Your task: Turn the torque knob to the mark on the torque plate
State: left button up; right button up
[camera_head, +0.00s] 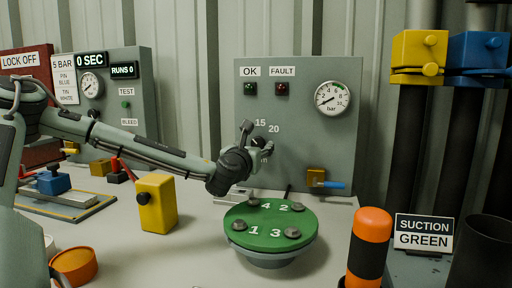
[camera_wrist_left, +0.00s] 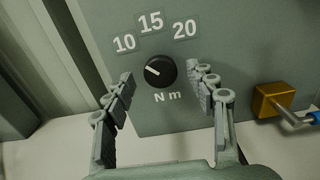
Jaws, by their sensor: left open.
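The black torque knob (camera_wrist_left: 160,71) is on the grey panel (camera_wrist_left: 240,60), with the numbers 10, 15 and 20 in an arc above it and "N m" below. Its white pointer line slants up and left, roughly toward the 10. My left gripper (camera_head: 257,139) is open in front of the panel. In the left wrist view its two fingers stand to the left and right of the knob, apart from it. In the head view the gripper mostly hides the knob and the 10. I cannot make out a separate torque plate. My right gripper is not in view.
A brass valve with a blue handle (camera_head: 333,185) is at the panel's lower right. A pressure gauge (camera_head: 332,98) is above it. A green numbered disc (camera_head: 270,226) stands on the bench below my gripper. A yellow block (camera_head: 156,203) and an orange-black cylinder (camera_head: 369,245) stand nearby.

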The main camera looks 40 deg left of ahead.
pick_arm(q)
jog(key=shift+w+a, duration=0.15)
jog(key=shift+w, duration=0.15)
jog(key=shift+c, duration=0.6)
jog(key=c, duration=1)
